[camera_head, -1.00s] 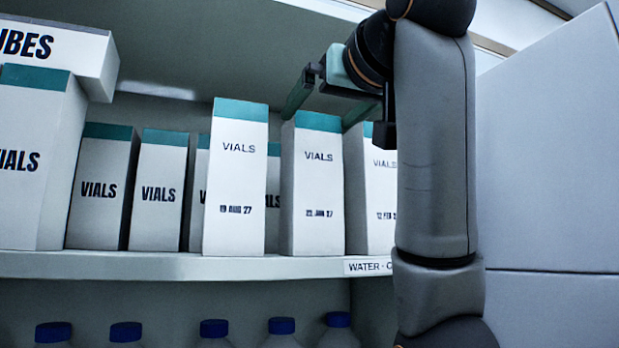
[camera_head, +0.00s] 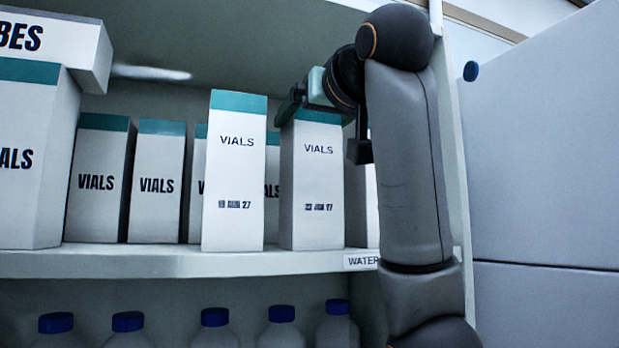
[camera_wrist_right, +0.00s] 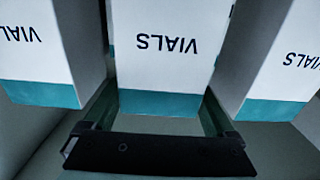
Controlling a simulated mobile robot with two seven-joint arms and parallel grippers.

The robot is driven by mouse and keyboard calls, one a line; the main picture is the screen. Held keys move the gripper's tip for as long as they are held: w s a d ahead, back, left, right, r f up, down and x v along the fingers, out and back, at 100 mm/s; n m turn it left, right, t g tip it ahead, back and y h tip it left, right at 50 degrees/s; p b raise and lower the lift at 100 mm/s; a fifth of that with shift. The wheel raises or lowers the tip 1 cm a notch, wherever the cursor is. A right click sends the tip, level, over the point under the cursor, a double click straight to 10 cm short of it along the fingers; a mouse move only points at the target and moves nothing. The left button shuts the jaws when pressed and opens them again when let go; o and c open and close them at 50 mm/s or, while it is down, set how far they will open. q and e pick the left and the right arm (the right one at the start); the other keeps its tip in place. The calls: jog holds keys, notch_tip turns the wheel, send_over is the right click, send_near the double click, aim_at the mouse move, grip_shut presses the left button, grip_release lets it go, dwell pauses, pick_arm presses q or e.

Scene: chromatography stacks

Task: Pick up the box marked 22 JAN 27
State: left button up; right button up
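The box marked 22 JAN 27 (camera_head: 314,185) is a tall white carton with a teal top band and the word VIALS. It stands upright on the upper shelf; its date print is blurred now but read more clearly earlier. My right gripper (camera_head: 310,108) is at the top of this box, partly hidden by its own wrist. In the right wrist view the box (camera_wrist_right: 165,45) appears upside down between the two fingers of the right gripper (camera_wrist_right: 160,108). The fingers are open, one on each side, with narrow gaps. My left gripper is not in view.
A VIALS box dated 19 AUG 27 (camera_head: 234,180) stands close on the left. Another box (camera_head: 371,205) stands on the right, mostly behind my arm. More boxes fill the left of the shelf (camera_head: 170,262). Blue-capped bottles (camera_head: 214,318) stand below.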

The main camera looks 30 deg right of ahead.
grip_shut()
jog(key=shift+r, duration=0.1)
dwell(0.3)
jog(key=shift+r, duration=0.1)
